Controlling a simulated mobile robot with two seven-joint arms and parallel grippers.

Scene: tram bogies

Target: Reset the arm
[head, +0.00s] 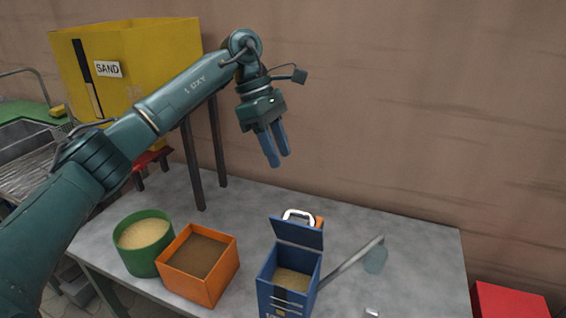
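My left arm comes in from the left and reaches up over the table. Its gripper (279,159) hangs with its two blue fingers pointing down, high above the table and in front of the wall. A narrow gap shows between the fingers, and nothing is held in them. My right gripper is not in view.
On the grey table (400,232) stand a green round tub (146,262) of pale sand, an orange box (188,287) of brown material and a blue box (272,297) with its lid raised. A yellow SAND bin (165,60) stands behind. A red box (508,301) is at right.

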